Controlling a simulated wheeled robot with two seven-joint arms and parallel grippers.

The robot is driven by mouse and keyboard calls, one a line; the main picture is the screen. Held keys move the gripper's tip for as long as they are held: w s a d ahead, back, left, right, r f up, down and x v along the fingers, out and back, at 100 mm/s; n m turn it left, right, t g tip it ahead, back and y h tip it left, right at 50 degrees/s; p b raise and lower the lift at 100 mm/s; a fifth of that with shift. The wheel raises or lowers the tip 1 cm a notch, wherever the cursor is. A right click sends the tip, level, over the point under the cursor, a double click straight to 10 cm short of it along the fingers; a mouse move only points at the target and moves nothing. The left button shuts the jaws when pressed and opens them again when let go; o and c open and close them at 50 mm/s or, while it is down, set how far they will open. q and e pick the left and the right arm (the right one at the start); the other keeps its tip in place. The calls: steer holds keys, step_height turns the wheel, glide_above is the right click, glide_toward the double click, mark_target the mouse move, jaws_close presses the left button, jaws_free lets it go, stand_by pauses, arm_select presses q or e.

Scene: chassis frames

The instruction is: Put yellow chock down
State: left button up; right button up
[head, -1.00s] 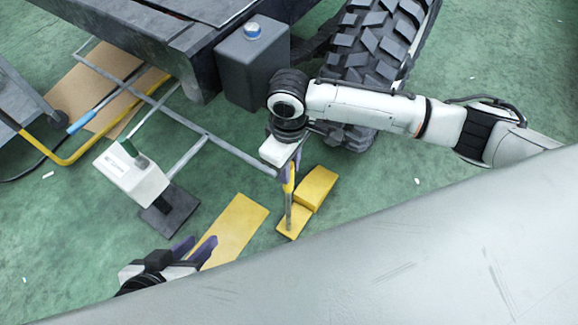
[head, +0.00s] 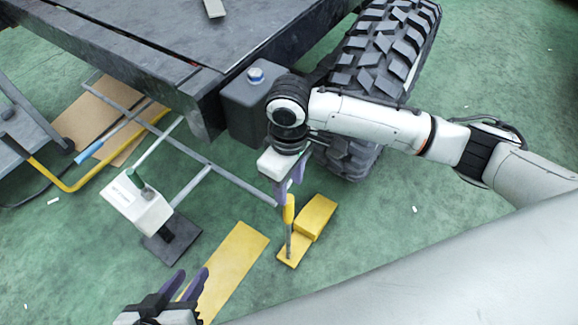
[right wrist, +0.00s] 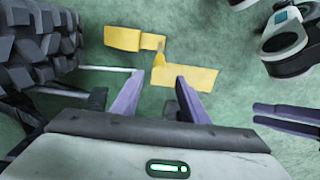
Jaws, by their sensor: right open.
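The yellow chock (head: 316,217) rests on the green floor near the big tire, with its yellow-topped handle (head: 289,212) standing up. The chock (right wrist: 122,39) and handle (right wrist: 159,55) also show in the right wrist view, ahead of the fingers. My right gripper (head: 287,190) is just above the handle's top, and its purple fingers (right wrist: 160,97) are spread with nothing between them. My left gripper (head: 186,284) is low at the left beside a flat yellow strip, its fingers apart and empty.
The flat yellow strip (head: 236,258) lies on the floor left of the chock. A dark chassis frame (head: 150,55) with a grey tank (head: 250,110) and tire (head: 385,45) stands behind. A white box-like tool (head: 137,203) and a grey bar are at the left.

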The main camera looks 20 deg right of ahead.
step_height(320, 180, up, 4)
steer(key=shift+f+p, duration=0.15)
steer(key=shift+p, duration=0.35)
steer(key=s+a+f+m+t+y, duration=0.1)
steer(key=s+a+f+t+y, duration=0.1)
steer(key=s+a+f+y, duration=0.3)
steer(key=s+a+f+m+t+y, duration=0.1)
steer(key=a+t+y, duration=0.1)
steer(key=a, duration=0.5)
steer(key=s+d+f+m+t+h, duration=0.1)
steer(key=s+d+m+t, duration=0.1)
steer(key=d, duration=0.3)
steer(key=shift+s+d+f+m+t, duration=0.2)
steer(key=shift+s+d+m+t, duration=0.15)
steer(key=shift+t, duration=0.35)
steer(key=s+d, duration=0.1)
steer(key=d, duration=0.1)
steer(key=s+d+t+h, duration=0.1)
steer(key=d, duration=0.2)
steer(key=s+d+m+h, duration=0.1)
steer(key=d, duration=0.1)
steer(key=shift+s+d+f+t, duration=0.1)
steer(key=shift+d+f+t, duration=0.2)
steer(key=shift+f+t, duration=0.1)
